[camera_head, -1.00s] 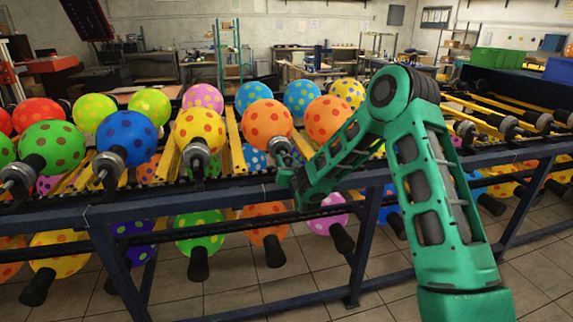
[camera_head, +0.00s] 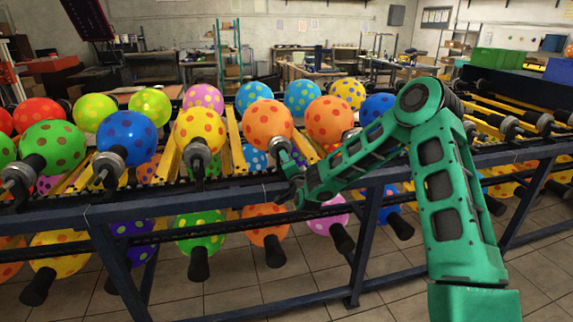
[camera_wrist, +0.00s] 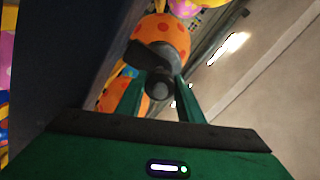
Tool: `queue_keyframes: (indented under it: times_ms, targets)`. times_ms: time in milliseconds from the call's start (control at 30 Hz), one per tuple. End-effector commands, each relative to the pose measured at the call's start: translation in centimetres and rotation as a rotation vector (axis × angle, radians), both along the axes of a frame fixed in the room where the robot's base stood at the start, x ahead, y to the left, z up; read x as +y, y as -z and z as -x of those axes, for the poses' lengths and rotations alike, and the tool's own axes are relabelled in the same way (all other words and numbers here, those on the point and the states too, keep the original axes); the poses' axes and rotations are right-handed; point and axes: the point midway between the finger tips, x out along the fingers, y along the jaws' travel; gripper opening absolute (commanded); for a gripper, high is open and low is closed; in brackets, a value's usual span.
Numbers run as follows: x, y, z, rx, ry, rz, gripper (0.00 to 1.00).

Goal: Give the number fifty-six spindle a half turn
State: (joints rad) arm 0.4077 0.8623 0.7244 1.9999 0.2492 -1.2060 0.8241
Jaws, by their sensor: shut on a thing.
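My gripper (camera_head: 283,160) is at the front rail of the rack, at the spindle (camera_head: 279,145) of an orange balloon with red dots (camera_head: 267,122). In the wrist view its two green fingers (camera_wrist: 156,97) stand on either side of the dark, round spindle end (camera_wrist: 158,85) and are shut on it. The orange balloon (camera_wrist: 165,35) shows beyond the spindle. No number can be read on this spindle, so I cannot tell whether it is number fifty-six. Part of the spindle is hidden by my gripper.
A yellow dotted balloon (camera_head: 199,130) on its own spindle stands just left, and another orange balloon (camera_head: 329,120) is to the right. The dark blue rail (camera_head: 150,205) runs along the rack front. More balloons hang below it, with tiled floor in front.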

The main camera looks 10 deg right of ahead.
Motion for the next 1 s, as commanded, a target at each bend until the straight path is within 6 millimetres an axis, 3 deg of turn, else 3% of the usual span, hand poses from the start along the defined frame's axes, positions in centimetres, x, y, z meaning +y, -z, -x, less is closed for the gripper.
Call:
queue_keyframes:
  times_ms: [400, 1000]
  targets:
    - [-0.66, 0.42, 0.06, 0.005, 0.009, -0.208, 0.11]
    - [-0.81, 0.61, 0.09, 0.009, 0.010, -0.247, 0.11]
